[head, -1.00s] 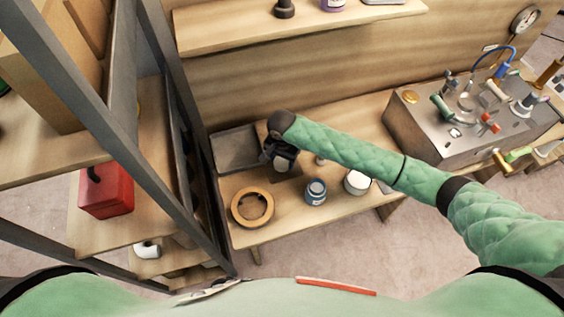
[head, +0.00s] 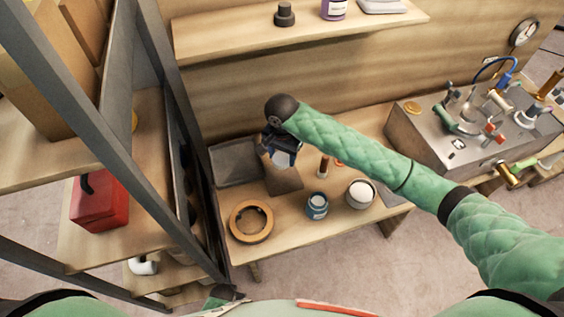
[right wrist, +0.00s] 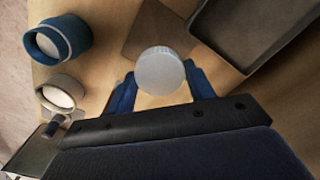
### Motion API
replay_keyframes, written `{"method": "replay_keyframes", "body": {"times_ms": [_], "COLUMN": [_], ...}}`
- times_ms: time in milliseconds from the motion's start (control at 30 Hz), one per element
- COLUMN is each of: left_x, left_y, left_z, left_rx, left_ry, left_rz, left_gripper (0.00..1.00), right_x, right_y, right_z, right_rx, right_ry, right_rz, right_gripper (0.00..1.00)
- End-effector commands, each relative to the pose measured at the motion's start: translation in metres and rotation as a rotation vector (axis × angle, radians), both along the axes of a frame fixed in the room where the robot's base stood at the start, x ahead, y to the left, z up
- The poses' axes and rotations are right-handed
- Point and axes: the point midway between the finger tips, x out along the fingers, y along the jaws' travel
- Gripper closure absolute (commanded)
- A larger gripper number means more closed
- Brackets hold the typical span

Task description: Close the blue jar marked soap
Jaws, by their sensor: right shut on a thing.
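The blue jar (head: 317,206) stands upright on the bench, with a pale round top inside its blue rim. A light label shows on its side, too small to read. It also shows at the upper left of the right wrist view (right wrist: 60,38). My right gripper (head: 279,153) is shut on a white round lid (right wrist: 160,70), held between its blue fingers. The lid is above a brown square board (head: 284,180), behind and left of the jar and apart from it.
A white jar (head: 360,193) stands just right of the blue jar. A wooden ring (head: 236,230) lies to its left, and a grey tray (head: 232,172) is behind that. A metal fixture box (head: 420,140) stands at the right. A shelf frame rises at the left.

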Motion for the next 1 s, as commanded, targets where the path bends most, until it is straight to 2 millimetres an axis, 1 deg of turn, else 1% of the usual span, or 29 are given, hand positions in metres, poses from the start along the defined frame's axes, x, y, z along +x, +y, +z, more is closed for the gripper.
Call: {"method": "replay_keyframes", "body": {"times_ms": [400,467,533,567,667,700,767,800,900,1000], "left_x": [0.000,0.000,0.000,0.000,0.000,0.000,0.000,0.000,0.000,0.000], "left_y": [0.000,0.000,0.000,0.000,0.000,0.000,0.000,0.000,0.000,0.000], "left_z": [0.001,0.001,0.001,0.001,0.001,0.001,0.001,0.001,0.001,0.001], "left_rx": [0.000,0.000,0.000,0.000,0.000,0.000,0.000,0.000,0.000,0.000], "left_ry": [0.001,0.001,0.001,0.001,0.001,0.001,0.001,0.001,0.001,0.001], "left_rz": [0.001,0.001,0.001,0.001,0.001,0.001,0.001,0.001,0.001,0.001], "left_gripper": [1.00,1.00,1.00,1.00,1.00,1.00,1.00,1.00,1.00,1.00], "right_x": [0.000,0.001,0.002,0.002,0.005,0.006,0.007,0.007,0.007,0.005], "right_y": [-0.001,-0.004,-0.013,-0.019,-0.047,-0.061,-0.083,-0.098,-0.133,-0.161], "right_z": [0.002,0.003,0.005,0.007,0.014,0.018,0.025,0.031,0.045,0.058], "right_rx": [0.000,0.000,0.000,0.000,0.000,0.001,0.001,0.002,0.003,0.003], "right_ry": [0.000,0.000,0.001,0.002,0.004,0.005,0.006,0.007,0.005,0.004], "right_rz": [0.001,0.006,0.021,0.031,0.083,0.111,0.157,0.190,0.270,0.343], "right_gripper": [0.68,0.68,0.68,0.68,0.68,0.68,0.68,0.68,0.68,0.68]}}
